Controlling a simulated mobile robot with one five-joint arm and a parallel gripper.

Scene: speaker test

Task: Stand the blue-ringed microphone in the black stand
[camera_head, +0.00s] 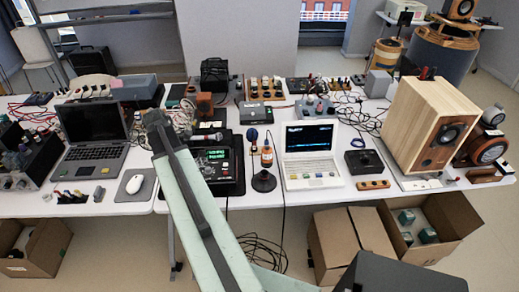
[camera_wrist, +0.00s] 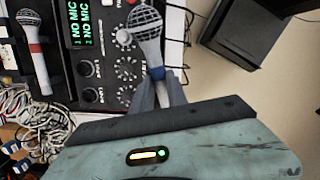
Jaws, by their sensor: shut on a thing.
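The blue-ringed microphone (camera_wrist: 146,24) is between the fingers of my gripper (camera_wrist: 160,84) in the wrist view. The gripper is shut on it near the blue ring, and its silver grille points to the top of the picture. In the head view my arm hides the gripper and this microphone. The black stand (camera_head: 263,181) has a round base and stands on the table between the mixer (camera_head: 226,186) and the white laptop.
A red-ringed microphone (camera_wrist: 36,52) lies beyond the mixer panel. An amber-banded item (camera_head: 266,156) shows just above the stand's base. A white laptop (camera_head: 310,172) is right of the stand. Tangled cables (camera_wrist: 35,118) lie behind. The table's front edge is close.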

